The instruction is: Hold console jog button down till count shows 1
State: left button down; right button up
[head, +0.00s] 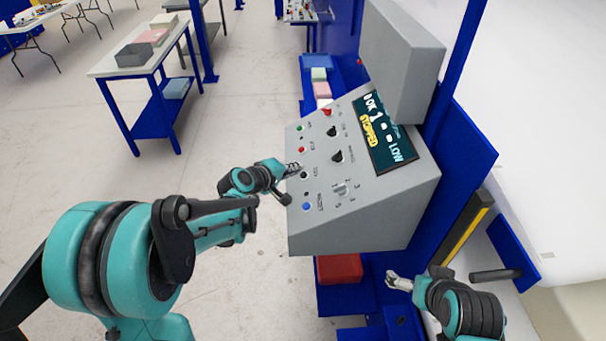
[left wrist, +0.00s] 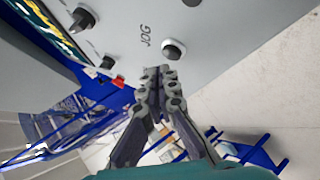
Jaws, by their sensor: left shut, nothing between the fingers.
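The grey console (head: 340,215) stands ahead of me, with a column of buttons on its sloped panel. The console display (head: 382,130) shows a large 1, STOPPED in yellow and LOW. My right gripper (head: 393,281) is low, right of the console.
A blue button (head: 306,207) and a red button (head: 301,149) flank the jog button. Black knobs (head: 337,156) stick up from the panel. A red bin (head: 338,268) is below the console. A table (head: 108,67) stands far left; the floor between is clear.

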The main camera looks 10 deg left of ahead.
pick_arm(q)
jog(key=r+p, duration=0.1)
jog(key=a+r+p, duration=0.2)
jog(key=r, duration=0.1)
jog(key=shift+s+a+r, duration=0.1)
jog(key=shift+s+a, duration=0.15)
jog(key=shift+s, duration=0.1)
dwell(0.3)
jog(key=s+d+f+m+g+b, duration=0.1)
jog(key=s+b, duration=0.1)
jog(key=s, duration=0.2)
jog(key=s+d+f+m+y+b, duration=0.1)
jog(key=s+m+b, duration=0.1)
jog(key=s, duration=0.3)
jog(key=s+d+f+m+g+b, duration=0.1)
jog(key=s+f+m+b, duration=0.1)
jog(key=s, duration=0.2)
jog(key=shift+s+d+g+y, duration=0.2)
jog(key=shift+g+y, duration=0.1)
jog(key=shift+y, duration=0.1)
jog(key=s+a+f+m+g+y+b, duration=0.1)
jog(key=s+f+m+b, duration=0.1)
jog(key=s, duration=0.5)
jog(key=s+a+f+m+y+b, duration=0.1)
jog(key=s+f+m+y+b, duration=0.1)
jog(key=s+f, duration=0.4)
jog(key=shift+s+a+m+g+b, duration=0.35)
jog(key=shift+s+m+b, duration=0.25)
jog(key=shift+s+m, duration=0.3)
jog(key=shift+w, duration=0.1)
